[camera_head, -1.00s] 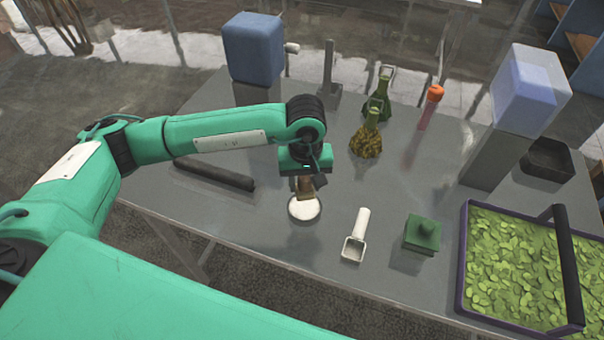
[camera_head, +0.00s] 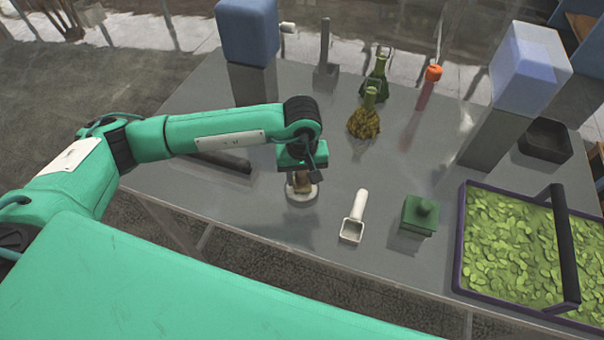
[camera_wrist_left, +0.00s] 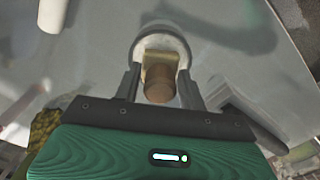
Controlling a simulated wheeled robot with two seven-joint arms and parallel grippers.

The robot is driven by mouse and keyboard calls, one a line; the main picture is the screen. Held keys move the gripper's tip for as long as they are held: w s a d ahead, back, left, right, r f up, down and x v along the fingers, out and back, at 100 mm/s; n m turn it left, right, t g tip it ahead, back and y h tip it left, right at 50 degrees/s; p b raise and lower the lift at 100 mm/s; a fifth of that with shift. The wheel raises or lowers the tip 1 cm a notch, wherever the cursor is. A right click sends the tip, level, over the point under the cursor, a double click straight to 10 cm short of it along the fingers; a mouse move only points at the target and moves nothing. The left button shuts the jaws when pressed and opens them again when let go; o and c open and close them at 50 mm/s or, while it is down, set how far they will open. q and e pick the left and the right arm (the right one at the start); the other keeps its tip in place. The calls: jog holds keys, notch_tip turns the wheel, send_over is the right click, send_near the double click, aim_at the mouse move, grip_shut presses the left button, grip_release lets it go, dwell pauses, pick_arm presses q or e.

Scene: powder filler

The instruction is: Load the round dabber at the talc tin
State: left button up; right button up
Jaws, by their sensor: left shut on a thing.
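The round dabber (camera_head: 302,185), brown with a cylindrical handle, is held between the fingers of my left gripper (camera_head: 302,176). In the left wrist view the dabber (camera_wrist_left: 159,84) sits between the two dark fingers, pointing at the tin. The talc tin (camera_head: 301,198) is a shallow, pale round dish on the grey table, directly under the gripper. Its rim also shows in the left wrist view (camera_wrist_left: 160,32). The dabber's lower end overlaps the tin's opening; whether it touches the powder is hidden. My right gripper is out of view.
A white scoop (camera_head: 353,220) and a green knobbed block (camera_head: 420,215) lie right of the tin. A dark bar (camera_head: 222,161) lies behind my left arm. A leaf-filled basket (camera_head: 461,235) stands at the right. Flasks (camera_head: 365,122) and blue-topped posts (camera_head: 248,30) stand farther back.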

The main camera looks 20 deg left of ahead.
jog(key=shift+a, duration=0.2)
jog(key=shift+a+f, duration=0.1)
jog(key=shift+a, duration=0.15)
pick_arm(q)
jog(key=shift+f+b, duration=0.45)
jog(key=shift+b, duration=0.05)
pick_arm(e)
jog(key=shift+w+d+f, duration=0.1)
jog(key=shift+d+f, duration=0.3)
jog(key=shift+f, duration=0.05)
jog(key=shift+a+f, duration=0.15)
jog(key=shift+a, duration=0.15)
pick_arm(q)
jog(key=shift+b, duration=0.4)
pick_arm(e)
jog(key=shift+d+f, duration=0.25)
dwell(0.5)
pick_arm(q)
jog(key=shift+f, duration=0.1)
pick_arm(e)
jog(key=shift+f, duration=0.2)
pick_arm(q)
jog(key=shift+s, duration=0.1)
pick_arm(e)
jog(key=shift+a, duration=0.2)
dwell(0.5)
